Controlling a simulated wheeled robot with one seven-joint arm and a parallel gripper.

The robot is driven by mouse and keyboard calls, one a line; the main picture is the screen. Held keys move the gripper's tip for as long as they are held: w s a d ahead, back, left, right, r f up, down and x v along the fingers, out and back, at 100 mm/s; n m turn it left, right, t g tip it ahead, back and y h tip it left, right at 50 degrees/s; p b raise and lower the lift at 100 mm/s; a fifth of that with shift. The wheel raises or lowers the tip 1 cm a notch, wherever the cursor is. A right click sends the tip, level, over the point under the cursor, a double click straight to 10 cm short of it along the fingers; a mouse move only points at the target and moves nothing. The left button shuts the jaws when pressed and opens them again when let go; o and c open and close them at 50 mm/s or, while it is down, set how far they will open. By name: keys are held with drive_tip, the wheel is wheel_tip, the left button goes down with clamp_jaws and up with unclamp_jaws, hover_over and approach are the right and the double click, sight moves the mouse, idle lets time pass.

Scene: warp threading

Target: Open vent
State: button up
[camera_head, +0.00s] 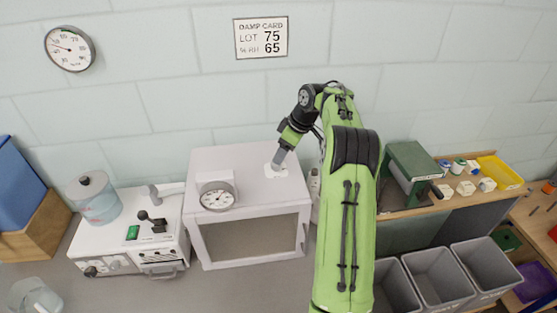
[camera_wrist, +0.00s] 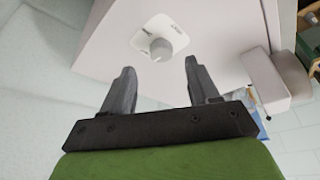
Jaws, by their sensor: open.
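A pale box cabinet (camera_head: 245,165) with a framed dark front window stands against the wall. On its top is a small white plate (camera_head: 272,172), partly hidden by my gripper. In the wrist view the plate (camera_wrist: 142,40) carries a round grey knob (camera_wrist: 160,48) and small print too fine to read. This looks like the vent control, though I cannot tell its setting. My gripper (camera_head: 279,160) points down close over the plate. In the wrist view my gripper's two dark fingers (camera_wrist: 158,72) are apart and empty, with the knob seen beyond and between their tips, not gripped.
A dial gauge (camera_head: 217,196) stands at the cabinet top's front left. A white machine (camera_head: 135,235) with a clear jar (camera_head: 95,198) is on the left. Grey bins (camera_head: 440,273) and a shelf with a green box (camera_head: 411,165) are on the right. A damp card (camera_head: 261,37) hangs on the wall.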

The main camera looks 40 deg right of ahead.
sight(276, 167)
drive_tip(key=x, duration=0.4)
drive_tip(key=shift+a+f, duration=0.15)
drive_tip(key=shift+a, duration=0.05)
drive_tip(key=shift+w+d+f, duration=0.1)
drive_tip(key=shift+f, duration=0.1)
drive_tip(key=c, duration=1)
